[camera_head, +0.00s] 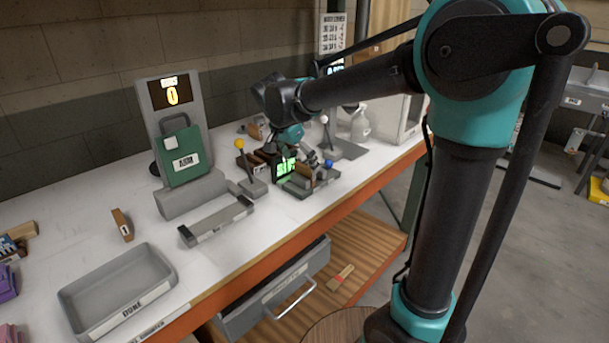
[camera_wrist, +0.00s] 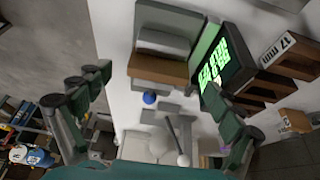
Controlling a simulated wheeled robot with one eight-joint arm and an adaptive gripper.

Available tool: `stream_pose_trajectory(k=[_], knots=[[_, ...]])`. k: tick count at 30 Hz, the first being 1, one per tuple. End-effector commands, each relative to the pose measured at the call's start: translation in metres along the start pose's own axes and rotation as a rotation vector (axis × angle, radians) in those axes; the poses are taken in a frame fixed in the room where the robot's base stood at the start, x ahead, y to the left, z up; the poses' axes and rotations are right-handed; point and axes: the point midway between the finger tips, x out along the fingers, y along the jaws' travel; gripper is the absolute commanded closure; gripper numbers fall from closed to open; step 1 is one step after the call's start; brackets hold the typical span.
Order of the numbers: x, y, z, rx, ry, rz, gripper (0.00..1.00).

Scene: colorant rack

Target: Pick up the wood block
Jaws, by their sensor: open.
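Several brown wood blocks are in view, and I cannot tell which one the task means. One wood block (camera_wrist: 158,70) lies across a grey fixture in the wrist view, between my spread fingers. Other brown blocks (camera_wrist: 292,56), one marked "17 mm", stand beside the green-lit display (camera_wrist: 226,62). A small labelled wood block (camera_head: 122,225) stands alone on the bench in the head view. My gripper (camera_wrist: 157,80) is open and empty, above the fixture. In the head view it is at the display (camera_head: 285,167), with its fingertips partly hidden.
A grey "DONE" tray (camera_head: 118,290) sits at the bench's front left. Lever handles with a yellow knob (camera_head: 239,143) and a white knob (camera_head: 324,119) rise near my gripper. A blue knob (camera_head: 328,163) is close too.

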Motion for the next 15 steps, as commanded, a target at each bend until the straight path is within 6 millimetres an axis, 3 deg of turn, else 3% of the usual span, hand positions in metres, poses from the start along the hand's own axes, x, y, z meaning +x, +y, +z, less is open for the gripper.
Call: stream_pose_trajectory(k=[15], knots=[[0.053, 0.001, 0.001, 0.000, 0.000, -0.001, 0.07]])
